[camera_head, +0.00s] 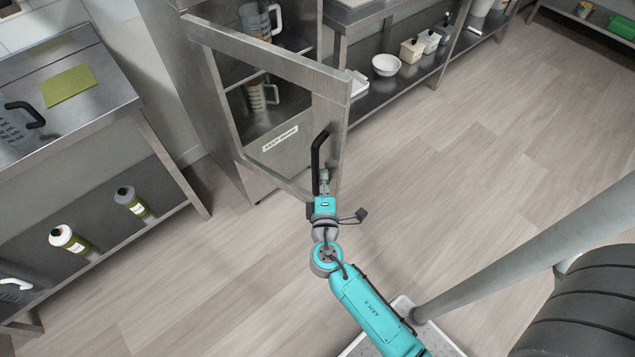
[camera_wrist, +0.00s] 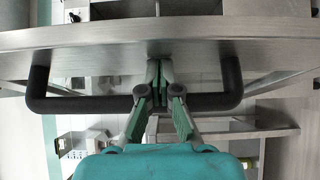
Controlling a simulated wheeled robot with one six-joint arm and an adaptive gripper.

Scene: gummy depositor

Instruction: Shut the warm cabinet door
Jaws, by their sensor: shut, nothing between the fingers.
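The warm cabinet (camera_head: 185,85) stands at the upper middle of the head view. Its steel-framed door (camera_head: 270,60) stands open, swung out toward my arm, and shelves show through its see-through panel. A black bar handle (camera_head: 316,165) is on the door's free-edge side. My gripper (camera_head: 324,176) is at the lower part of the handle. In the wrist view, the shut, empty fingers (camera_wrist: 160,68) overlap the middle of the handle (camera_wrist: 95,104) and point at the door's steel face (camera_wrist: 90,38). I cannot tell whether the tips touch the door or handle.
Measuring jugs (camera_head: 258,95) stand inside the cabinet. A steel bench (camera_head: 125,95) with bottles (camera_head: 68,238) below is at left. A low shelf with a white bowl (camera_head: 386,64) is at the upper right. Wooden floor (camera_head: 470,160) to the right is clear.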

